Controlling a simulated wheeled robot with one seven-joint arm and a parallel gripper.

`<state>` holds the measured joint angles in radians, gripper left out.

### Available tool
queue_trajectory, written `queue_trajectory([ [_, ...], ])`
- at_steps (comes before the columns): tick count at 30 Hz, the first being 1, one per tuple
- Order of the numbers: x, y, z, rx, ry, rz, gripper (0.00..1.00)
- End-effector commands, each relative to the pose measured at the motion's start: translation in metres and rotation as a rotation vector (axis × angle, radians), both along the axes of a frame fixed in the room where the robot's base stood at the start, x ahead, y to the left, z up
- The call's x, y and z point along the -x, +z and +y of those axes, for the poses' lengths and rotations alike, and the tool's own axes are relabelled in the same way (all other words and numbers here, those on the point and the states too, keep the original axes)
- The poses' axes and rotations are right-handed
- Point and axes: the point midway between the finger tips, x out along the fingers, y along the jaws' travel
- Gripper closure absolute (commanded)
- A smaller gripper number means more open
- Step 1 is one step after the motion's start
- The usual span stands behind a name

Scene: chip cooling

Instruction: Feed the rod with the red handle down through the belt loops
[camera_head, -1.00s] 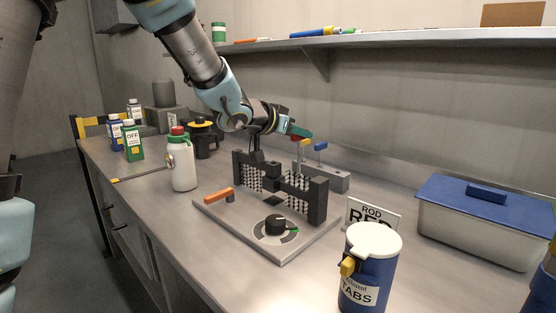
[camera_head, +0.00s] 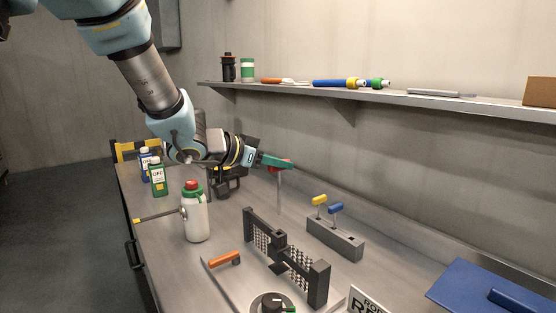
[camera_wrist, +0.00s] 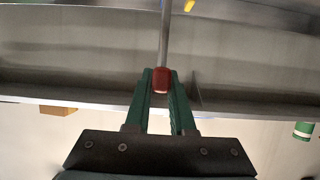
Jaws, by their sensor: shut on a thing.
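My gripper (camera_head: 282,163) is shut on the red handle (camera_wrist: 160,81), which shows between the green fingers in the wrist view. The rod's grey shaft (camera_head: 280,195) hangs down from it, roughly upright and clear of the rack. It also shows in the wrist view (camera_wrist: 166,35). The dark belt fixture (camera_head: 319,284) stands nearer the camera, with two posts, a middle bracket and two chain-like belt sections. The rod is behind and above this fixture, apart from it. The belts' loops are too small to make out singly.
A grey rack (camera_head: 335,239) holds rods with yellow (camera_head: 320,200) and blue (camera_head: 336,208) handles. An orange-handled lever (camera_head: 225,258) and a dark knob (camera_head: 270,303) sit on the fixture's plate. A white bottle (camera_head: 196,219) stands left. A wall shelf (camera_head: 400,98) runs above.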

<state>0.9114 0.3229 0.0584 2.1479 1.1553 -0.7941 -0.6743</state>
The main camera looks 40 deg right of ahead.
Motion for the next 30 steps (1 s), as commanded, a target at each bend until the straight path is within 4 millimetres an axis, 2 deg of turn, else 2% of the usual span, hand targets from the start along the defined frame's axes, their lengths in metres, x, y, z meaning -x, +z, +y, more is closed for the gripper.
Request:
queue_trajectory([
  [14, 0.0, 0.001, 0.0, -0.001, 0.0, 0.001, 1.0],
  [30, 0.0, -0.042, 0.0, -0.001, 0.001, 0.0, 1.0],
])
